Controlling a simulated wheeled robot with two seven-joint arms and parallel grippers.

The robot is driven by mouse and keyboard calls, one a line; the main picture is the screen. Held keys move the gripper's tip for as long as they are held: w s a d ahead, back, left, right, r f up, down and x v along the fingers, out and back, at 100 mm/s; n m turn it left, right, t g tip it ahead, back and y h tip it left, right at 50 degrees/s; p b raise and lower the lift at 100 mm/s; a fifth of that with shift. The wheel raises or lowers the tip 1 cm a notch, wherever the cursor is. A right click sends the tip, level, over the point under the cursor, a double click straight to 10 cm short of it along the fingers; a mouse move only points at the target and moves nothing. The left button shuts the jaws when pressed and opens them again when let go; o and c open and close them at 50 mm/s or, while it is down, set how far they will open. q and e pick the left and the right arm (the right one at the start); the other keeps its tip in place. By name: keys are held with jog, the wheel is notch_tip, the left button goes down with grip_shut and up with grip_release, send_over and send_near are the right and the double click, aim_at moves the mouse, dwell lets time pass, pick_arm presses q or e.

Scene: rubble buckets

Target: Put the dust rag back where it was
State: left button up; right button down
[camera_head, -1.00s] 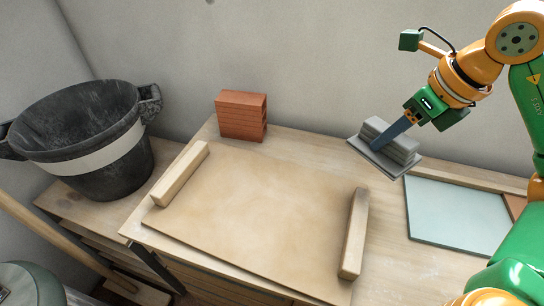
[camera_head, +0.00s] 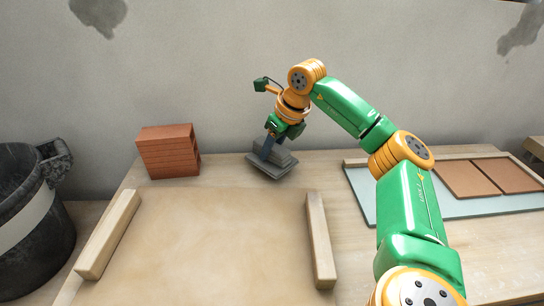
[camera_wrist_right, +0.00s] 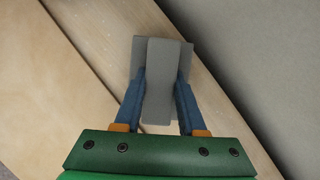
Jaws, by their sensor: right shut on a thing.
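In the right wrist view the blue fingers press both sides of the grey rag (camera_wrist_right: 163,60), with pale wood beneath. I cannot tell whether the rag touches the table or hangs just above it. My left gripper is not in view.
A stack of red bricks (camera_head: 168,152) stands left of the rag. A tan board (camera_head: 215,240) lies in front, with wooden bars (camera_head: 108,235) and (camera_head: 320,240) at its sides. A black bucket (camera_head: 35,235) is far left. A pale blue-green panel (camera_head: 360,190) with brown tiles (camera_head: 467,178) lies right.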

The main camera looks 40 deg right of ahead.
notch_tip(320, 180, down, 2)
jog(key=shift+f, duration=0.25)
jog(key=shift+s, duration=0.1)
jog(key=shift+f, duration=0.2)
jog(key=shift+c, duration=2.4)
grip_release()
jog(key=shift+r, duration=0.45)
jog(key=p+v, duration=0.2)
jog(key=v, duration=0.9)
jog(key=shift+s+r, duration=0.2)
jog(key=shift+r, duration=0.1)
